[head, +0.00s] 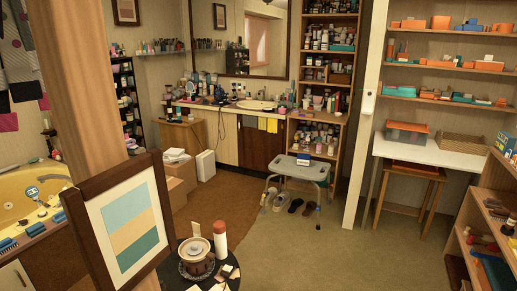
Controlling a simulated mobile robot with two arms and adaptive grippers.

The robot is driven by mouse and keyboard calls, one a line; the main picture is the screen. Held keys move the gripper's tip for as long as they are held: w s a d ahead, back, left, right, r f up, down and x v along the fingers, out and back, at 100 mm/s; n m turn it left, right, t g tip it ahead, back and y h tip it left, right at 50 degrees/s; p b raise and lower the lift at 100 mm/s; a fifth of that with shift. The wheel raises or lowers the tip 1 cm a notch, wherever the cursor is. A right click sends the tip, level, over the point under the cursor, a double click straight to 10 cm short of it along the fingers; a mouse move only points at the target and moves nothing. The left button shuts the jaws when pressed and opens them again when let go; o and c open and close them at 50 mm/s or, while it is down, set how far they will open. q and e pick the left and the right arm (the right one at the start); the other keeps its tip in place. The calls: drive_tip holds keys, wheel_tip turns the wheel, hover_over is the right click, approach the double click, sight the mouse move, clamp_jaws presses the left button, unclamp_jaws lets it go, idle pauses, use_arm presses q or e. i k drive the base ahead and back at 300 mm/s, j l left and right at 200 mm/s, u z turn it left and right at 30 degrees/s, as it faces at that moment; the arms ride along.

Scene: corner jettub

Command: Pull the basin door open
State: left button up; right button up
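The basin (256,105) is set in a counter at the back of the room, below a large mirror. Under the counter is a cabinet with a brown door (256,148) and a cream panel (223,140) to its left. Both fronts look closed. Small yellow and grey cloths hang over the top of the brown door. A handle is too small to make out. I cannot tell which front is the basin door. Neither of my grippers is in view.
A grey shower stool (298,168) stands in front of the cabinet's right end, with shoes below it. Boxes (180,178) stand at left. A framed picture (125,225), wooden post (82,90) and small round table (228,270) are close. The floor (295,240) is clear mid-room.

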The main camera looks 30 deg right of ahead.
sight(257, 148)
drive_tip(key=i+l+z, duration=0.15)
drive_tip(key=l, duration=0.15)
drive_tip(key=i+l+z, duration=0.15)
drive_tip(key=l, duration=0.2)
drive_tip(key=i+l+z, duration=0.15)
drive_tip(key=l, duration=0.15)
drive_tip(key=i+l+z, duration=0.5)
drive_tip(key=i+l, duration=0.15)
drive_tip(key=i+l+z, duration=0.25)
drive_tip(key=i, duration=0.25)
drive_tip(key=i+z, duration=0.25)
drive_tip(key=i, duration=0.15)
